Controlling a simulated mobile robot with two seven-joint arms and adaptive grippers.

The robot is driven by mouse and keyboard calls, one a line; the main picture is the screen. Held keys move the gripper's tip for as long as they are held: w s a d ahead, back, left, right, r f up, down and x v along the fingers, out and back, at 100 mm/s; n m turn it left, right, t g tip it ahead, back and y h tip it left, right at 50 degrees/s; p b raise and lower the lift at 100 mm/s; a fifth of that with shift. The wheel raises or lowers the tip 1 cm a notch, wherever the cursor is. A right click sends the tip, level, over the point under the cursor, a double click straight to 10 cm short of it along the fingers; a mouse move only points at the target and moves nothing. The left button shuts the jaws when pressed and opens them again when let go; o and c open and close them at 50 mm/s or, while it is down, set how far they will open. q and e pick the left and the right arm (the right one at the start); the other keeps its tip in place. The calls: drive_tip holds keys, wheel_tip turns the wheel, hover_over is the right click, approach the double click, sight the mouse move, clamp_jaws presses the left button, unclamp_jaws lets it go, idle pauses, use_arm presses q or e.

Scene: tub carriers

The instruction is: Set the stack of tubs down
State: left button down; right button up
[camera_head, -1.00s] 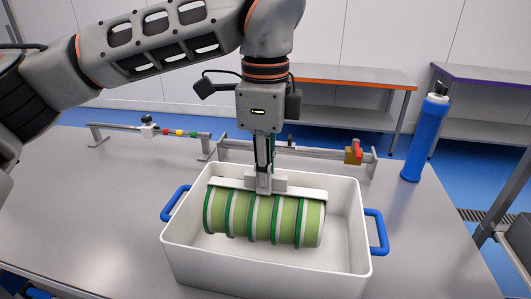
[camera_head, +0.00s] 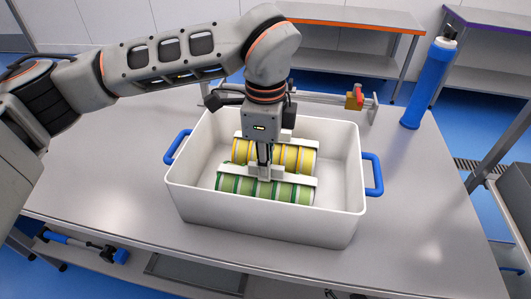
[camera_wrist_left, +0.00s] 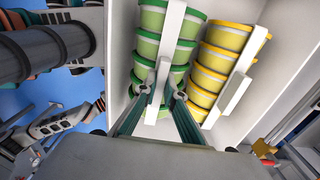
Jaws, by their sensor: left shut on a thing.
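A stack of green tubs (camera_head: 228,184) lies on its side, low inside a white bin, toward its near wall. A white carrier bar runs along the top of the stack. My left gripper (camera_head: 264,176) is shut on this bar. In the left wrist view, the gripper (camera_wrist_left: 160,92) has its fingers on either side of the bar, above the green tubs (camera_wrist_left: 190,27). Whether the stack touches the bin floor is hidden by the near wall. My right gripper is not in view.
The white bin (camera_head: 260,222) has blue handles at left and right. A yellow stack of tubs (camera_head: 292,158) with its own white bar lies behind the green one. A blue cylinder (camera_head: 428,84) stands at the table's right rear. The table (camera_head: 420,200) is clear right of the bin.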

use_arm(q)
drive_tip(key=shift+f, duration=0.45)
drive_tip(key=c, duration=2.2)
unclamp_jaws()
drive_tip(key=shift+o, duration=0.3)
